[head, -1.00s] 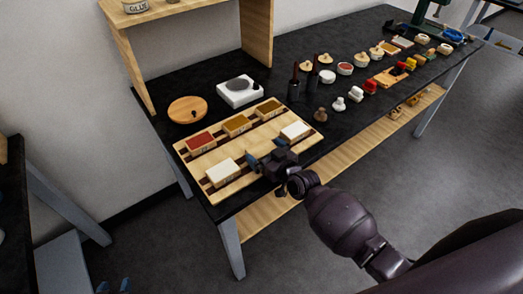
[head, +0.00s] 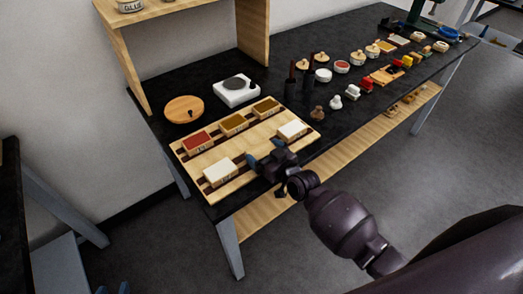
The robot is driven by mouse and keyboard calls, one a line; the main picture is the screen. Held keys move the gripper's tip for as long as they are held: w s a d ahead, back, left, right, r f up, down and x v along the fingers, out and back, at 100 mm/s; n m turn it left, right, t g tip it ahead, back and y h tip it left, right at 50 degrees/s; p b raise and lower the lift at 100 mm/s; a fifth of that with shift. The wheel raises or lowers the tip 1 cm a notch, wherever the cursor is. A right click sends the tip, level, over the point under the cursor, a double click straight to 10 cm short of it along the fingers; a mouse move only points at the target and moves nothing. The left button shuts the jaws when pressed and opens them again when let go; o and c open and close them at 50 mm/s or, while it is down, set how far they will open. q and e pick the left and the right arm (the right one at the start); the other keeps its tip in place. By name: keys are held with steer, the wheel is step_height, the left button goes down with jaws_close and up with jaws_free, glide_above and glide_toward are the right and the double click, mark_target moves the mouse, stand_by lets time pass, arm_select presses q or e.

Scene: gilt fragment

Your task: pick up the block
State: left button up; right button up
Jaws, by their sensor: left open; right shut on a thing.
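A pale wooden tray (head: 205,194) with dark slots lies at the near-left end of the black table. On it sit a red-topped block (head: 197,140), two ochre-topped blocks (head: 234,124) (head: 266,106), and two white-topped blocks (head: 220,171) (head: 292,130). My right gripper (head: 264,154) is over the tray's front edge, between the two white-topped blocks.
A round wooden lid (head: 184,109) and a white device with a dark disc (head: 236,90) stand behind the tray. A wooden shelf (head: 120,55) rises at the back left.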

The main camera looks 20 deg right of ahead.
steer(key=f+v, duration=0.3)
steer(key=v, duration=1.3)
steer(key=w+a+r+b, duration=0.1)
steer(key=w+r, duration=0.7)
steer(key=r, duration=0.3)
steer(key=w+a+r+b, duration=0.1)
steer(key=w+r+b, duration=0.1)
steer(key=w+r, duration=0.7)
steer(key=f, duration=0.4)
steer(key=s+f+b, duration=0.1)
steer(key=f, duration=0.4)
steer(key=s+f+b, duration=0.1)
steer(key=f, duration=0.3)
steer(key=shift+a+f, duration=0.15)
steer(key=shift+f, duration=1.3)
steer(key=shift+w+f+b, duration=0.1)
steer(key=shift+f+b, duration=0.3)
steer(key=shift+f, duration=1.3)
